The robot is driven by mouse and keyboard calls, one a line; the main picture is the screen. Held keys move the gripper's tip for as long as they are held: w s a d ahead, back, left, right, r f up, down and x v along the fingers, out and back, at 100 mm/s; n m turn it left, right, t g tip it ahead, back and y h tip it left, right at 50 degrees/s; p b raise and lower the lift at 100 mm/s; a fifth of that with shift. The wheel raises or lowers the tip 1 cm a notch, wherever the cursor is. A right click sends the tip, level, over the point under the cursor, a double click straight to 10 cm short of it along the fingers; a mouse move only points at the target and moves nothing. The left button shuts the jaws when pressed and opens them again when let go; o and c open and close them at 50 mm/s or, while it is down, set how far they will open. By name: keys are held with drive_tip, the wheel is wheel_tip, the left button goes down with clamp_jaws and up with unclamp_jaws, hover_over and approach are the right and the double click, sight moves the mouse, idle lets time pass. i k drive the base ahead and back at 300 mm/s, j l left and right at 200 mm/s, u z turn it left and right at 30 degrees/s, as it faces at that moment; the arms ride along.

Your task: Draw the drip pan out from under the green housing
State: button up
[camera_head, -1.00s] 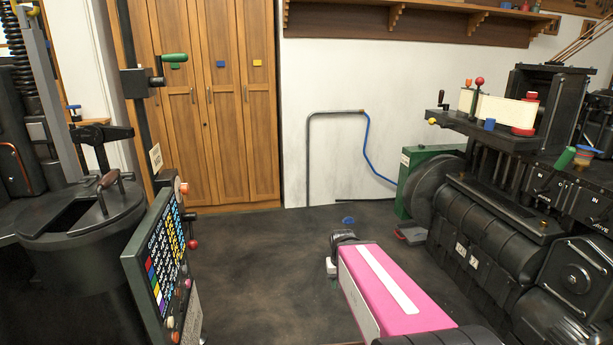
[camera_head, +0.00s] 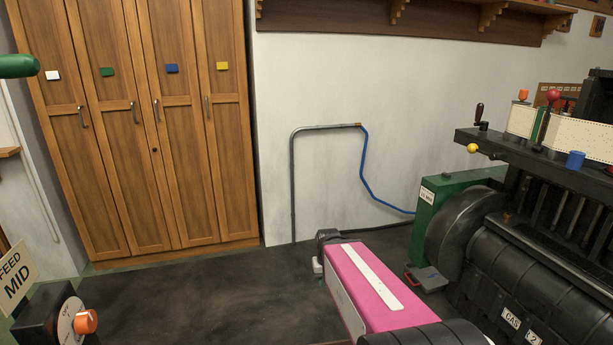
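The green housing (camera_head: 428,212) stands against the wall at the right, beside the big dark wheel of the machine, with a small white label on its front. At its foot, a flat grey drip pan (camera_head: 431,279) sticks out low on the floor. A red handle (camera_head: 409,278) shows at its left front edge. The pan's back part is hidden under the housing. My gripper's fingers cannot be made out.
The black machine (camera_head: 535,285) fills the right side, close to the pan. A blue hose (camera_head: 364,175) runs down the wall to the housing. Wooden lockers (camera_head: 135,130) stand at the left. An orange-knobbed control (camera_head: 82,322) is at bottom left. The dark floor (camera_head: 210,295) between is clear.

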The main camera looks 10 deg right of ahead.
sight(430, 281)
drive_tip(key=i+j+z, duration=0.15)
drive_tip(key=i+z, duration=0.3)
drive_tip(key=i+j+z, duration=0.3)
drive_tip(key=i+z, duration=0.2)
drive_tip(key=i+j+z, duration=0.7)
drive_tip(key=j+z, duration=0.25)
drive_tip(key=j, duration=0.15)
drive_tip(key=i+j+z, duration=0.2)
drive_tip(key=j+z, duration=0.25)
drive_tip(key=j, duration=0.2)
drive_tip(key=i+l, duration=0.15)
drive_tip(key=i, duration=0.3)
